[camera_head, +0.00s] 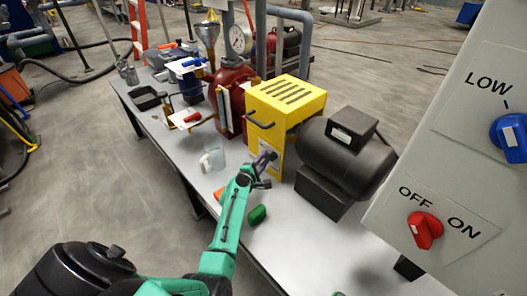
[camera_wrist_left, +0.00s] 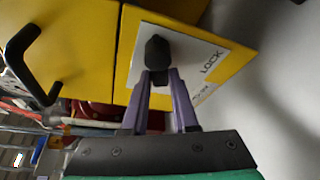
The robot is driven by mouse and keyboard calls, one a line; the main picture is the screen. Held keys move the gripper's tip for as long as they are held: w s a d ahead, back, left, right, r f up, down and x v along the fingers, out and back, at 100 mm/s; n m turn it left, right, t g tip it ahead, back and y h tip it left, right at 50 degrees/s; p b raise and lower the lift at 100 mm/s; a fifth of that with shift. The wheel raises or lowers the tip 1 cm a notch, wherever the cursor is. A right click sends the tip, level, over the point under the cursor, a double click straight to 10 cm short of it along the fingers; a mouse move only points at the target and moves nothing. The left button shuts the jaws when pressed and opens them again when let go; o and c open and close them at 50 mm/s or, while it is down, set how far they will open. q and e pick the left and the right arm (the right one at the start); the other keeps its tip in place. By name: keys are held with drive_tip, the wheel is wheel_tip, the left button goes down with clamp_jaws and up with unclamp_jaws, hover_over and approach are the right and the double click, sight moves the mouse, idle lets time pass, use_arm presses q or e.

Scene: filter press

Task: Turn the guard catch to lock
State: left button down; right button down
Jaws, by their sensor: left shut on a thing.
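The yellow guard (camera_head: 285,105) with slots in its top stands on the table, between the red pump body and the black motor. In the left wrist view, the black guard catch (camera_wrist_left: 157,53) sits on a white plate (camera_wrist_left: 185,52) printed LOCK, on the yellow guard face. My left gripper (camera_head: 266,160) is at the front face of the guard. In the wrist view its purple fingers (camera_wrist_left: 160,82) are shut on the catch's lower end. The catch points roughly along the fingers, not toward the word LOCK. A second printed word is too small to read. My right gripper does not show.
A black guard handle (camera_wrist_left: 28,55) sticks out left of the catch. The black motor (camera_head: 345,150) stands right of the guard. A grey control box (camera_head: 460,150) with blue and red knobs fills the right. A green block (camera_head: 257,215) lies near my left arm.

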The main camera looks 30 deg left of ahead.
use_arm(q)
drive_tip(key=n+g+h+p, duration=0.1)
drive_tip(key=n+p, duration=0.1)
drive_tip(key=p, duration=0.1)
drive_tip(key=shift+d+n+p, duration=0.2)
drive_tip(key=shift+n+p, duration=0.2)
drive_tip(key=shift+s+d+f+n+g+h+p, duration=0.15)
drive_tip(key=shift+n+g+h+p, duration=0.25)
drive_tip(key=shift+n+h+p, duration=0.5)
drive_tip(key=shift+s+d+f+n+g+h+p, duration=0.1)
drive_tip(key=shift+d+f+n+g+h+p, duration=0.25)
drive_tip(key=shift+n, duration=0.9)
drive_tip(key=shift+s+d+f+n+g+h+p, duration=0.1)
drive_tip(key=shift+n+g+h+p, duration=0.35)
drive_tip(key=shift+n+h+p, duration=0.5)
drive_tip(key=shift+n, duration=0.3)
drive_tip(key=c, duration=0.7)
unclamp_jaws()
drive_tip(key=shift+w, duration=0.1)
